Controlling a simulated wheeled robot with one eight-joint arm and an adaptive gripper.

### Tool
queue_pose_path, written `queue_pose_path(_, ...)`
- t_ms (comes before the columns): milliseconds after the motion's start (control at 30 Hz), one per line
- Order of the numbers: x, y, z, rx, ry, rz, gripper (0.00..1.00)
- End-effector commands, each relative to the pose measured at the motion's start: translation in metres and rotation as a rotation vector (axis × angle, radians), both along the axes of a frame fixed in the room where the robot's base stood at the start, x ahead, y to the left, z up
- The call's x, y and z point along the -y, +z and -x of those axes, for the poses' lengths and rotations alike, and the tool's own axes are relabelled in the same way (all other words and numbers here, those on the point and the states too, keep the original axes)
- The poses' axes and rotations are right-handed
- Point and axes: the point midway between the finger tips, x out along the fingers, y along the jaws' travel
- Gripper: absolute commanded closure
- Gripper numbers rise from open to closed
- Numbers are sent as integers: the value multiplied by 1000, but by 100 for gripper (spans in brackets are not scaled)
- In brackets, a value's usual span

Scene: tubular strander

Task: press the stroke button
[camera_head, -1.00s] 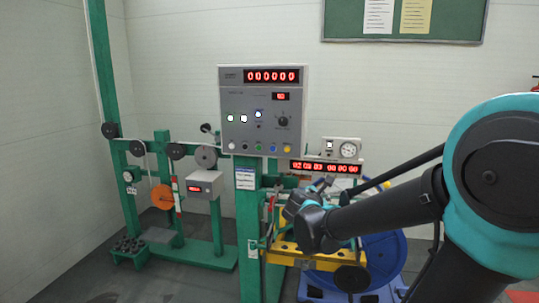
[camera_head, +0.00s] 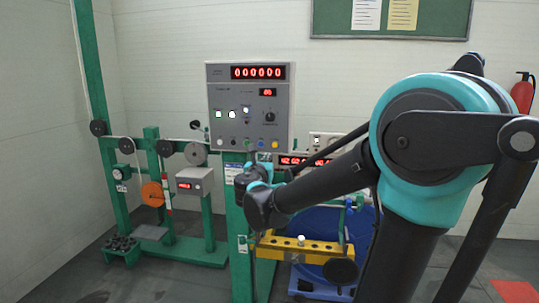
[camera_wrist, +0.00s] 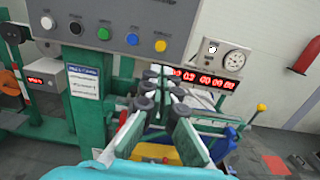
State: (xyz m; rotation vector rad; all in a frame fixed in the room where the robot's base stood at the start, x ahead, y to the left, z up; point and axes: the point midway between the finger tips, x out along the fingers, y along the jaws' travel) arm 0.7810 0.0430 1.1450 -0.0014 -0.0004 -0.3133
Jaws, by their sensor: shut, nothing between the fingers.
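The grey control panel (camera_head: 249,105) has a bottom row of round buttons, in the wrist view a white (camera_wrist: 46,22), a black (camera_wrist: 75,28), a green (camera_wrist: 103,34), a blue (camera_wrist: 132,39) and a yellow button (camera_wrist: 160,46). Their labels are too small to read, so I cannot tell which is the stroke button. My gripper (camera_wrist: 161,84) is shut and empty. In the wrist view its fingertips are below the yellow button, apart from the panel. In the head view my gripper (camera_head: 254,172) is just below the panel, partly hidden by my wrist.
A gauge box (camera_wrist: 224,59) and a red digit display (camera_wrist: 203,78) sit right of the panel. A green post (camera_head: 241,245) carries the panel. A yellow bar (camera_head: 312,248) and blue wheel (camera_head: 318,225) lie below my arm. A small readout box (camera_head: 195,181) stands left.

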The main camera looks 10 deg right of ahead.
Motion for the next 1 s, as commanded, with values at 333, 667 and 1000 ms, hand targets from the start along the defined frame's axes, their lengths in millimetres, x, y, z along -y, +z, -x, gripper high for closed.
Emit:
queue_pose_path(333, 21, 0, -60, 0, -4, -1, 100)
queue_pose_path(667, 37, 0, -111, -1, -2, -1, 100)
queue_pose_path(1000, 41, 0, -125, -1, -1, -1, 100)
